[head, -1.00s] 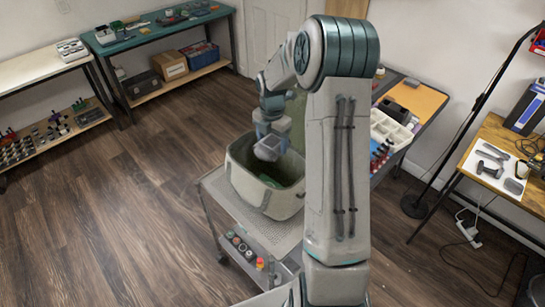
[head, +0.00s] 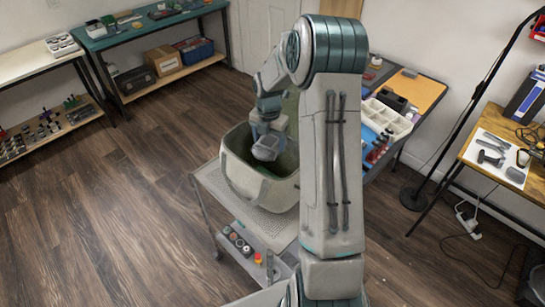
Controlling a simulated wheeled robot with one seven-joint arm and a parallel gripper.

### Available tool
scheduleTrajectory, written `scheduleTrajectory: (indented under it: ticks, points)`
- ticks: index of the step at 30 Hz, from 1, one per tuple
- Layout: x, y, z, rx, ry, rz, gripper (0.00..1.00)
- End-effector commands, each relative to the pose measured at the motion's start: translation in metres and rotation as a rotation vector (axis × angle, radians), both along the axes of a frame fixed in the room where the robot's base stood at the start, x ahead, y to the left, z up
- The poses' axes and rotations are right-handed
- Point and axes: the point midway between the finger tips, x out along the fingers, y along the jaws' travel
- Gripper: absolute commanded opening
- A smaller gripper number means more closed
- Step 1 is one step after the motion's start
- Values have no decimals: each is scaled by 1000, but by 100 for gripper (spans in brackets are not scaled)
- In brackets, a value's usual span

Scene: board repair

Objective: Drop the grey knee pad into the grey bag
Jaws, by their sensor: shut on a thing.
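The grey bag (head: 243,178) stands upright and open on a grey cart, left of my arm. My gripper (head: 267,142) points down at the bag's mouth, above its opening. It is shut on the grey knee pad (head: 265,153), a small rounded grey piece that hangs below the fingers at the level of the bag's rim. The fingertips are small and partly hidden by the pad. The bag's floor is mostly hidden by its front wall.
The cart (head: 218,187) has a lower shelf with small round items (head: 236,239). A bench with a white parts tray (head: 388,119) is behind my arm. A wooden table (head: 470,150) is at right, a lamp stand (head: 414,198) beside it. Floor is clear at left.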

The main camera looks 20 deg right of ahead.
Motion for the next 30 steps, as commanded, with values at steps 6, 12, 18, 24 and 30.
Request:
scheduleTrajectory:
  ticks: [6,12,18,24,30]
  points:
    - [0,0,1,0,0,0,84]
    - [0,0,1,0,0,-1,98]
    - [0,0,4,0,-1,-1,98]
    - [1,-1,32,-1,-6,-3,98]
    - [1,-1,80,-2,-7,-3,98]
